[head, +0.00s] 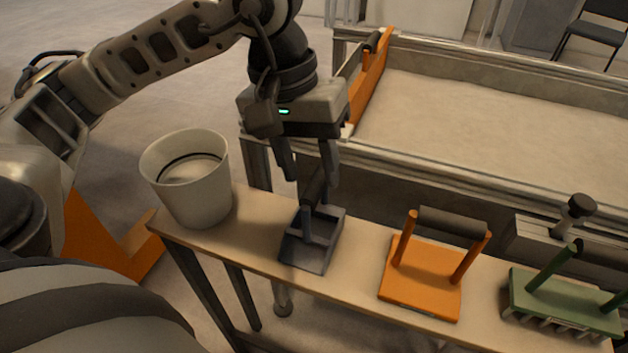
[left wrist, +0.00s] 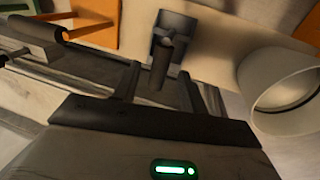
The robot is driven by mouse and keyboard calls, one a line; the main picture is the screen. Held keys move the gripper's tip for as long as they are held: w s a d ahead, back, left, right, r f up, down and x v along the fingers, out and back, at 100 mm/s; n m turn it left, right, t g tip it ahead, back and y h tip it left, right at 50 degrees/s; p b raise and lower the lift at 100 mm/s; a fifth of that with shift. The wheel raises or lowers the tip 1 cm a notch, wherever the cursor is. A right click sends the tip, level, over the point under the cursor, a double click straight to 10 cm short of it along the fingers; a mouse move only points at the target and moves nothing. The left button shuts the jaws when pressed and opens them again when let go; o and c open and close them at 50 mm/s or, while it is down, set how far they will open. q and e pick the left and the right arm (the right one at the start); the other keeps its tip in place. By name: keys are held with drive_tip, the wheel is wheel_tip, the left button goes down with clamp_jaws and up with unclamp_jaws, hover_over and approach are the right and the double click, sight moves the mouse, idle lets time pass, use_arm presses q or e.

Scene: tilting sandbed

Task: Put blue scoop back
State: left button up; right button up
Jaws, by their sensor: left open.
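The blue scoop (head: 312,253) stands on the narrow wooden shelf (head: 358,254), between a white bucket and an orange tool. It has a dark grey-blue pan, blue posts and a dark handle. My left gripper (head: 308,177) is open and points down over the scoop, its fingers on either side of the handle's upper end in the head view. I cannot tell whether they touch it. The scoop (left wrist: 172,28) also shows in the left wrist view, with its handle pointing toward the gripper. My right gripper is not in view.
The white bucket (head: 196,200) stands at the shelf's left end. An orange float (head: 420,281) and a green rake (head: 565,302) stand to the right. Behind lies the sandbed (head: 480,125) with its metal frame and an orange board (head: 371,80) on its left side.

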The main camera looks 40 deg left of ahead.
use_arm(q)
drive_tip(key=v, duration=0.7)
drive_tip(key=shift+r, duration=0.45)
